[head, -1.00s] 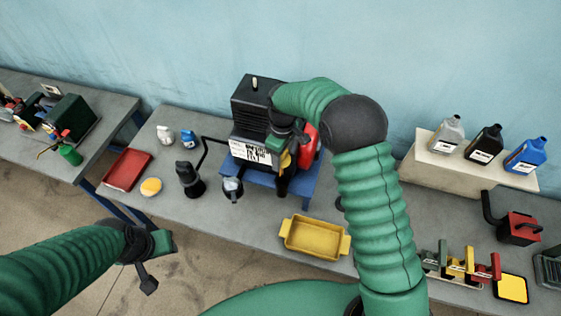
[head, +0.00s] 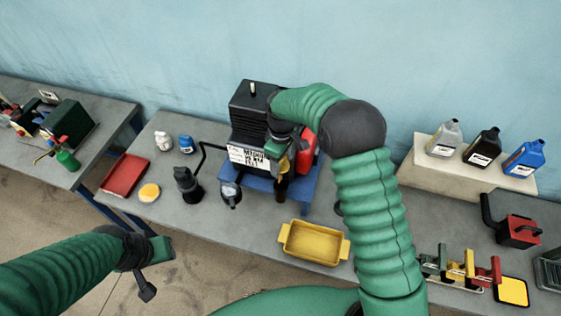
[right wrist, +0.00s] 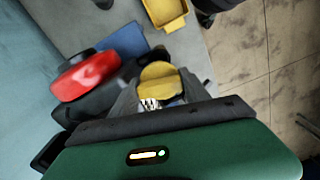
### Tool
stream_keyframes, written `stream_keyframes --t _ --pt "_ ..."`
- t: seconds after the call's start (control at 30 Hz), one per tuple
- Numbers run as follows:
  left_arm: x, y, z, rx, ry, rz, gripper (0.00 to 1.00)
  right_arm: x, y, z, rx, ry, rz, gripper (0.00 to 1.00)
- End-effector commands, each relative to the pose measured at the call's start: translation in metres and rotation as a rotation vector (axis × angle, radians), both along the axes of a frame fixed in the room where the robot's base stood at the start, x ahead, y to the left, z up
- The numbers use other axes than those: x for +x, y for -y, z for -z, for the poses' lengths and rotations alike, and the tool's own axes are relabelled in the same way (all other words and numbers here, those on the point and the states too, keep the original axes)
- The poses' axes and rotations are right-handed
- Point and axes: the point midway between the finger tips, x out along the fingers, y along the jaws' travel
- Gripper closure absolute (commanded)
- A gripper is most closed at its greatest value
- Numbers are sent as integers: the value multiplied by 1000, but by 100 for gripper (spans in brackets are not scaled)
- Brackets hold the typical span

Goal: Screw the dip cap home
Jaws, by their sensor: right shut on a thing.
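The yellow dip cap (right wrist: 160,82) sits between the fingers of my right gripper in the right wrist view, and the gripper is shut on it. In the head view my right gripper (head: 281,163) is at the front right side of the black machine (head: 249,110), which stands on a blue stand. A little yellow shows at the gripper's tip. The opening under the cap is hidden, so I cannot tell how the cap is seated. My left gripper (head: 158,268) is over the floor in front of the bench, away from the machine; its jaws are unclear.
A red part (right wrist: 88,73) lies close beside the gripper. A yellow tray (head: 313,263) is on the bench in front. A black can (head: 187,186), a red tray (head: 125,175) and small bottles (head: 186,144) stand left. Oil bottles (head: 483,148) stand on a right-hand riser.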

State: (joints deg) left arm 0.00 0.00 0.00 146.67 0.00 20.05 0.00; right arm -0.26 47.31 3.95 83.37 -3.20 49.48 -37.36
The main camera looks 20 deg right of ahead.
Motion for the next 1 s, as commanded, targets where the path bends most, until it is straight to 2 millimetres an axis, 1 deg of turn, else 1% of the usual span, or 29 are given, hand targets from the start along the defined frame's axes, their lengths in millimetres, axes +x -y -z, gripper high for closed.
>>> stream_keyframes --t 0.9,1.0 --pt "0 0 55 0 0 0 64 0 0 83 1 -1 0 100" --pt "0 0 58 0 0 0 64 0 0 89 1 -1 0 100"
